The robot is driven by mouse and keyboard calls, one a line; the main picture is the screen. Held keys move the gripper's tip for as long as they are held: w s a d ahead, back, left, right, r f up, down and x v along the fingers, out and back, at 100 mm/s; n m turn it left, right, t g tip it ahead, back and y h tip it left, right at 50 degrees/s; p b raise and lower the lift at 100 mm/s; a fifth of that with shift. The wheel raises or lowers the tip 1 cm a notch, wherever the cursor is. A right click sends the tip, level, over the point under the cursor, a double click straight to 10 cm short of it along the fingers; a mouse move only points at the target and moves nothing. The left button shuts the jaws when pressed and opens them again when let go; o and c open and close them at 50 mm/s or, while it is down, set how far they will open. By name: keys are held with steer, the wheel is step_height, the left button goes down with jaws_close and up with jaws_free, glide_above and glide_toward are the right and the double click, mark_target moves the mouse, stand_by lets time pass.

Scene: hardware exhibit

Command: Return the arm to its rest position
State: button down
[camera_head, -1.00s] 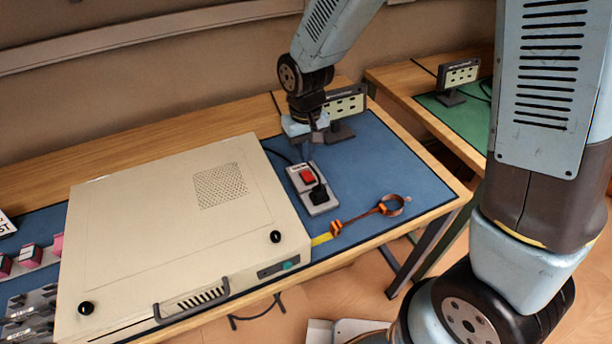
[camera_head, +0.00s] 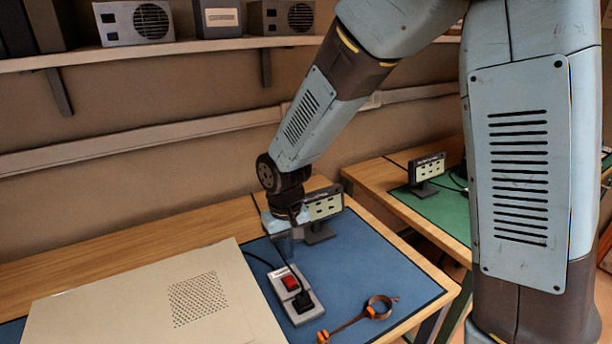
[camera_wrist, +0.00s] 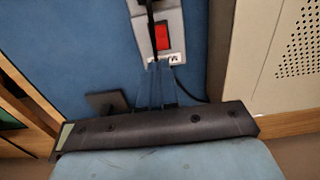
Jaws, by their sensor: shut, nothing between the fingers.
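My gripper (camera_head: 284,243) is above the blue mat (camera_head: 351,262), just behind a grey switch box. It is shut and empty. My arm reaches down to it from the upper right in the head view. The switch box (camera_head: 304,309) has a red rocker (camera_head: 290,283) and a black part at its front end. In the wrist view the fingers (camera_wrist: 157,88) look thin and see-through and point at the switch box (camera_wrist: 172,22), over its cable end. I cannot tell the exact height of the fingertips above the box.
A beige metal case (camera_head: 110,305) stands left of the switch box. A small display on a stand (camera_head: 323,207) is close behind my gripper. An orange strap wrench (camera_head: 350,325) lies front right. A shelf (camera_head: 200,50) with devices runs along the wall. A green-matted table (camera_head: 438,207) is at right.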

steer(key=d+r+m+t, duration=0.3)
steer(key=d+r, duration=1.3)
steer(key=d, duration=0.1)
steer(key=s+d+r+m+t, duration=0.2)
steer(key=s+d+r+m, duration=0.1)
steer(key=s+d+r, duration=0.4)
steer(key=s+d, duration=0.3)
steer(key=d, duration=0.3)
steer(key=shift+s+r+t, duration=0.3)
steer(key=shift+s+r, duration=0.1)
